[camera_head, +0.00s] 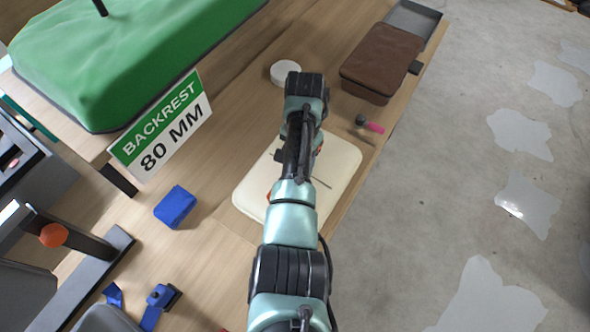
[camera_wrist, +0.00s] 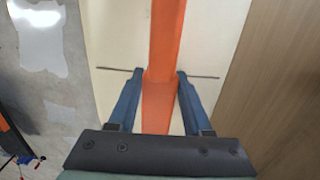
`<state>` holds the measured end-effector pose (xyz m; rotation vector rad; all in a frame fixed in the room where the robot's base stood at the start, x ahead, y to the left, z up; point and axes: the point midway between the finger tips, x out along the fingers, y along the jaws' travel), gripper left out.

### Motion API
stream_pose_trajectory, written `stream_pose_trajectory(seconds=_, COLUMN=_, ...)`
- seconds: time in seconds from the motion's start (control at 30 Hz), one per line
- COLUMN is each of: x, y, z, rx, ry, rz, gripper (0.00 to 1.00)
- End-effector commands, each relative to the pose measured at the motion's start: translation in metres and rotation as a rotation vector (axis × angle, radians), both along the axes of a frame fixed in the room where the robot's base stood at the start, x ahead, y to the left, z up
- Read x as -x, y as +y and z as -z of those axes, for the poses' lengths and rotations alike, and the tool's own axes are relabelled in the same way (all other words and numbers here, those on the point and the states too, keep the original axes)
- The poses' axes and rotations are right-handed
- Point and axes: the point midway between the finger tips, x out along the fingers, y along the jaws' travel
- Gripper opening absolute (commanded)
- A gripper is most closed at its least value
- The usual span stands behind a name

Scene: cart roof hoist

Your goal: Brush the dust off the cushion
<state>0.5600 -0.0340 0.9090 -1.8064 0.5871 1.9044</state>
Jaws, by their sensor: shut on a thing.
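The cream cushion (camera_head: 343,165) lies flat on the wooden bench under my arm, which hides its middle. It also shows as the pale surface in the wrist view (camera_wrist: 215,35). In the wrist view my gripper (camera_wrist: 157,76) has its two blue fingers closed on a long orange bar (camera_wrist: 165,40), which looks like the brush's handle. The bar lies over the cushion. Its bristles are hidden, and I cannot tell whether it touches the cushion. A thin dark line crosses behind the fingertips. I cannot make out dust. My arm hides the gripper in the head view.
A brown padded block (camera_head: 382,58) and a white disc (camera_head: 285,72) sit at the bench's far end. A green backrest (camera_head: 120,60) with a sign (camera_head: 160,125) stands at left. A blue block (camera_head: 175,206) lies left of the cushion. A small pink item (camera_head: 375,127) lies near the right edge.

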Motion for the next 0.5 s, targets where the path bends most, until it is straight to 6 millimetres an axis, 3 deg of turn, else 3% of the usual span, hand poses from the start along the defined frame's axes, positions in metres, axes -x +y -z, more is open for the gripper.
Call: stream_pose_trajectory(seconds=0.5, x=-0.0066, y=-0.0058, z=-0.0005, rx=0.000, ry=0.001, rz=0.000, gripper=0.05)
